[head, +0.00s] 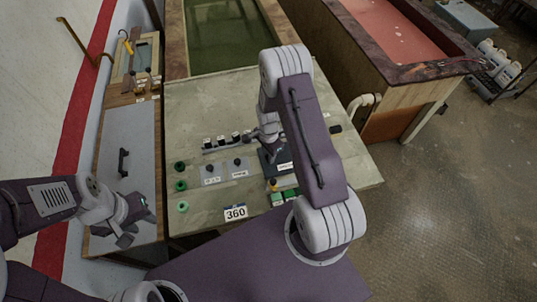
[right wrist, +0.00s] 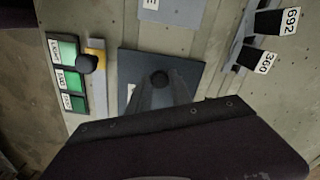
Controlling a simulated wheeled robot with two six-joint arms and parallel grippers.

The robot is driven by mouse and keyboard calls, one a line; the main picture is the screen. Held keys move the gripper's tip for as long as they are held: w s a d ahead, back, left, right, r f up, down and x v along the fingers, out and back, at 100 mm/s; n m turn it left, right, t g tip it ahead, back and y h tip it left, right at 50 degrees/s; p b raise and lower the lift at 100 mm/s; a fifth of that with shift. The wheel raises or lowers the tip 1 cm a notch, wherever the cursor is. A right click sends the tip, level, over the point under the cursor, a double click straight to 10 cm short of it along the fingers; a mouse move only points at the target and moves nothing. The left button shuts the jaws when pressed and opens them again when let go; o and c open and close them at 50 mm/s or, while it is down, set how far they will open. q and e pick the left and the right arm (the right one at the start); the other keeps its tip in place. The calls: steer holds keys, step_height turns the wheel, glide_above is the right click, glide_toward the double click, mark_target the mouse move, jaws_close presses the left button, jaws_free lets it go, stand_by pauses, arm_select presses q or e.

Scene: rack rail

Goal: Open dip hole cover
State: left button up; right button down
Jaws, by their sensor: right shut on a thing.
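The cover appears to be a dark blue-grey square plate (head: 268,164) with a black round knob, lying on the bench top; its label is too small to read. In the right wrist view the plate (right wrist: 135,65) shows with its knob (right wrist: 160,79) at the fingertips. My right gripper (right wrist: 160,88) is shut on the knob, its fingers tapering in from below. In the head view my right arm partly hides the plate. My left gripper (head: 135,222) is empty, fingers apart, over the grey cabinet top at the left, away from the plate.
Green labelled blocks (right wrist: 67,75) and a yellow-based black knob (right wrist: 87,63) sit beside the plate. Black number-tagged pieces (right wrist: 265,40) stand on the other side. A green tank (head: 225,35) is behind.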

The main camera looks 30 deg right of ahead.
steer(key=shift+w+d+r, duration=0.1)
steer(key=shift+w, duration=0.05)
stand_by(0.5)
steer(key=s+d, duration=0.1)
steer(key=d, duration=0.2)
steer(key=d+b, duration=0.1)
steer(key=d, duration=0.3)
steer(key=s+d+b, duration=0.1)
steer(key=d, duration=0.2)
steer(key=shift+s+d, duration=0.35)
steer(key=shift+d, duration=0.05)
steer(key=shift+a, duration=0.1)
steer(key=shift+w, duration=0.1)
steer(key=c, duration=1.4)
jaws_free()
steer(key=shift+o, duration=1.2)
steer(key=shift+a, duration=0.1)
